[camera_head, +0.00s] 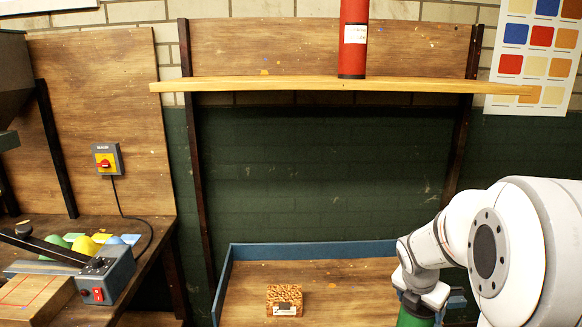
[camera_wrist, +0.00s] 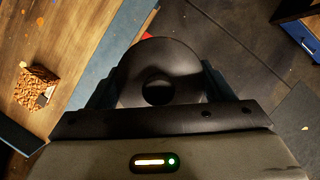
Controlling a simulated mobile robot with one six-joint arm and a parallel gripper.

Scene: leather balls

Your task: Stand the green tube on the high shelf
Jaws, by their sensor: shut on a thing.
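The green tube (camera_head: 414,317) shows at the bottom of the head view, upright as far as can be seen, with its lower part cut off by the picture edge. My gripper (camera_wrist: 160,88) is shut on it. In the wrist view the tube's dark round end (camera_wrist: 160,58), with a hole in it, sits between the two fingers. The high shelf (camera_head: 250,85) is a pale wooden plank across the upper head view, well above my gripper and to its left. A red tube (camera_head: 354,55) with a white label stands on it, right of the middle.
Below the shelf is a wooden bench with a blue rim (camera_head: 310,249), holding a small patterned box (camera_head: 284,299). A sealing machine (camera_head: 103,275) stands on the left bench. Dark uprights (camera_head: 196,180) carry the shelf. The shelf is bare on both sides of the red tube.

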